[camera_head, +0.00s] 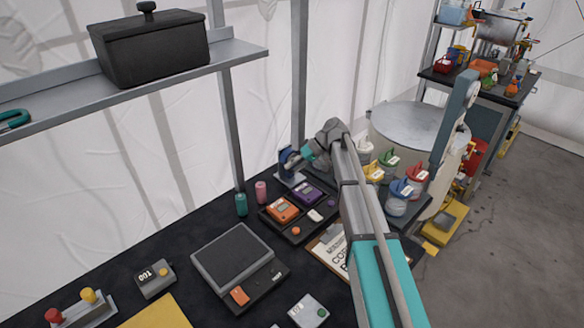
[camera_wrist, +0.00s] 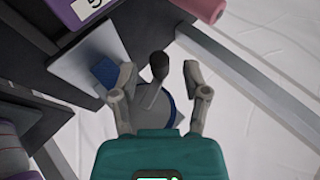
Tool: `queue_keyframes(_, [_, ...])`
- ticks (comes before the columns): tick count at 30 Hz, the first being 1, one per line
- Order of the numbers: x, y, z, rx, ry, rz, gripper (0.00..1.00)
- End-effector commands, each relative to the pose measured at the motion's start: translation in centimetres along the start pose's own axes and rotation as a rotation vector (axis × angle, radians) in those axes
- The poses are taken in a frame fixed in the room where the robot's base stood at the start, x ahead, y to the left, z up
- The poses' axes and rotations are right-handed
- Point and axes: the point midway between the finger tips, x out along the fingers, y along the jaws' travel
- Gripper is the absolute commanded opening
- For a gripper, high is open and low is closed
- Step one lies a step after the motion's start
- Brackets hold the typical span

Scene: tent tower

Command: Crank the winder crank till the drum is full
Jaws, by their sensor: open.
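The winder (camera_head: 286,157) is a small blue and grey device at the back of the dark table, partly hidden by my gripper (camera_head: 297,161) in the head view. In the wrist view, the winder crank (camera_wrist: 153,92) is a grey arm with a dark knob (camera_wrist: 159,63) at its end. My gripper (camera_wrist: 158,75) is open, with one finger on each side of the knob and crank. I cannot tell whether either finger touches it. A rounded grey and blue part, perhaps the drum (camera_wrist: 167,106), shows behind the crank, partly hidden. How full it is cannot be seen.
A dark tray (camera_head: 295,237) holds an orange device (camera_head: 282,209) and a purple device (camera_head: 307,194) close to the winder. Pink (camera_head: 261,191) and teal (camera_head: 241,204) cylinders stand left of it. A metal post (camera_head: 233,130) rises behind. Lidded pots (camera_head: 397,197) stand to the right.

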Motion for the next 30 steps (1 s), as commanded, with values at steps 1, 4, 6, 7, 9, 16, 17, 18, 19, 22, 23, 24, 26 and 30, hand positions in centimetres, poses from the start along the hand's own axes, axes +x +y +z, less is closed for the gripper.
queue_keyframes(1, [0.0, 0.0, 0.0, 0.0, 0.0, 0.001, 0.59])
queue_keyframes(4, [-0.1, -0.2, 0.3, 0.005, -0.002, 0.007, 0.59])
queue_keyframes(6, [-0.3, -0.4, 0.7, 0.013, -0.004, 0.017, 0.59])
queue_keyframes(7, [-0.4, -0.6, 0.9, 0.018, -0.006, 0.024, 0.59])
queue_keyframes(9, [-0.8, -0.9, 1.7, 0.035, -0.011, 0.044, 0.59])
queue_keyframes(16, [-3.0, -3.0, 6.5, 0.137, -0.038, 0.178, 0.59])
queue_keyframes(17, [-3.4, -3.3, 7.3, 0.156, -0.043, 0.204, 0.59])
queue_keyframes(18, [-4.0, -3.8, 8.5, 0.182, -0.048, 0.239, 0.59])
queue_keyframes(19, [-4.5, -4.1, 9.4, 0.202, -0.052, 0.267, 0.59])
queue_keyframes(22, [-6.1, -5.3, 12.6, 0.27, -0.061, 0.362, 0.59])
queue_keyframes(23, [-6.6, -5.6, 13.5, 0.29, -0.063, 0.391, 0.59])
queue_keyframes(24, [-7.3, -6.1, 14.8, 0.317, -0.065, 0.429, 0.59])
queue_keyframes(26, [-8.4, -6.8, 16.6, 0.355, -0.068, 0.488, 0.59])
queue_keyframes(30, [-10.9, -8.7, 20.8, 0.44, -0.067, 0.621, 0.59])
